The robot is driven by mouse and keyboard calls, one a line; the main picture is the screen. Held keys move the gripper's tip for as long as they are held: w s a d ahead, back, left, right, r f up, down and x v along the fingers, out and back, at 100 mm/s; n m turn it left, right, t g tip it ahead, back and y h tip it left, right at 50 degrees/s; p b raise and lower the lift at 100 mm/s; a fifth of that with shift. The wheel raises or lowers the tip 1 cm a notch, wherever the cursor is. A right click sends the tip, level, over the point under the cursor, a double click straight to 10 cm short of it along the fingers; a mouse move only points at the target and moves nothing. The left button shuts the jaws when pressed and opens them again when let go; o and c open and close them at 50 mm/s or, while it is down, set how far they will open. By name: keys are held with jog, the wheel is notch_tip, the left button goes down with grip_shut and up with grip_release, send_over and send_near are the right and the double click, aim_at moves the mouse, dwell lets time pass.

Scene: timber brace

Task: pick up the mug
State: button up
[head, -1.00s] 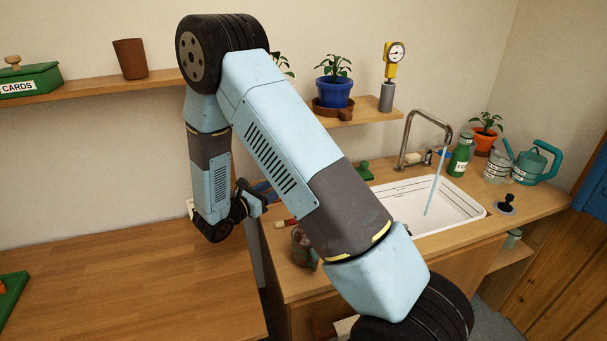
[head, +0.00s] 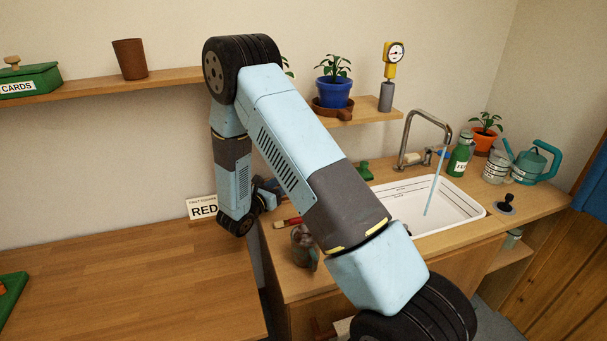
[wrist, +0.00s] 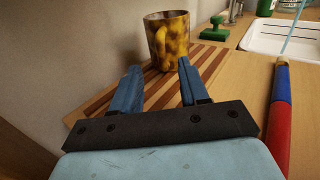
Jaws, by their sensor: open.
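The mug (wrist: 174,38), mottled yellow and brown, stands upright on a striped wooden board (wrist: 218,56) in the wrist view. Its handle faces me, slightly to the left. My gripper (wrist: 159,66) is open, its two blue fingers pointing toward the mug. The mug is beyond the fingertips, a little to the right of their middle, and nothing is between the fingers. In the head view my arm hides the mug and most of the gripper.
A red and blue handle (wrist: 281,110) lies right of my gripper. A green block (wrist: 215,29) and the sink (wrist: 285,38) are beyond. A dark cup-like container (head: 305,250) stands at the counter's front. The left tabletop (head: 130,285) is mostly clear.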

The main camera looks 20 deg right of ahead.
jog(key=shift+x, duration=2.55)
jog(key=shift+s+f, duration=0.1)
grip_shut()
